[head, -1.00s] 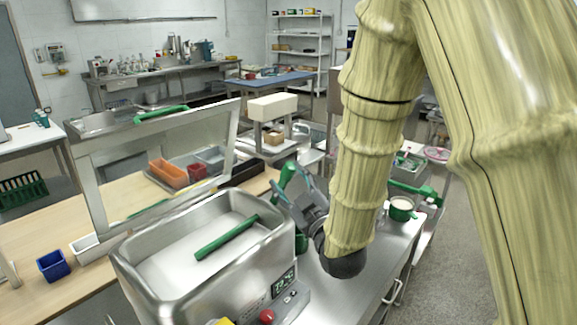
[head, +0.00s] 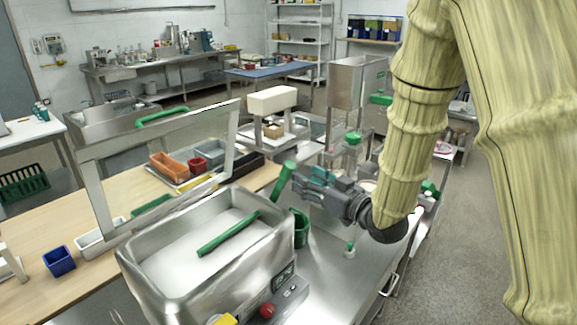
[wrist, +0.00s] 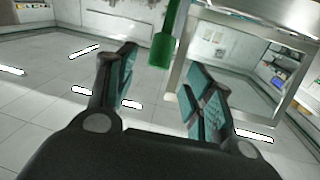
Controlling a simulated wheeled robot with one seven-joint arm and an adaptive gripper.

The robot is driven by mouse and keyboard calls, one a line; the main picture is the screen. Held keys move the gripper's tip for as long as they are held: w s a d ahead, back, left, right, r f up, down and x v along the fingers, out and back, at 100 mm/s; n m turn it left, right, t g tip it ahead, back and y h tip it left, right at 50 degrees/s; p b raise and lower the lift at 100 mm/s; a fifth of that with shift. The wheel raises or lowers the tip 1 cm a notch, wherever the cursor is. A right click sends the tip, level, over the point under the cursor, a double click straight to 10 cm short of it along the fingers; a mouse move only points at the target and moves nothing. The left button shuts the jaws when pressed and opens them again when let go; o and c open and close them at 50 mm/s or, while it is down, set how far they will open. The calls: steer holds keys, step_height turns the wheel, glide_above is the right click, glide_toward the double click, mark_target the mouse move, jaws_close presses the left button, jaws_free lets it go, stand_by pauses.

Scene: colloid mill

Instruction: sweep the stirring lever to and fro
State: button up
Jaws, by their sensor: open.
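The stirring lever shows a green grip (head: 283,180), standing tilted just behind the right rear corner of a steel basin machine (head: 140,262). Its lower part is hidden behind the basin's rim. My gripper (head: 312,183) is open and empty, just right of the grip, its fingers pointing left toward it. In the wrist view a green bar (wrist: 162,45), seemingly the same grip, reaches down from the top edge. It lines up with the gap between the open fingers (wrist: 162,78). It looks beyond the fingertips, without visible contact.
A green bar (head: 228,234) lies across the basin. A raised framed lid (head: 88,190) stands behind it. A green cup (head: 300,228) and small white bottle (head: 350,250) stand on the steel top below my gripper. A steel hopper (head: 357,82) rises behind. Open floor lies right.

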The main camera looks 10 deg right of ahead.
mark_target(288, 178)
steer(key=p+x, duration=0.2)
steer(key=x, duration=0.6)
steer(key=shift+p, duration=0.35)
jaws_close()
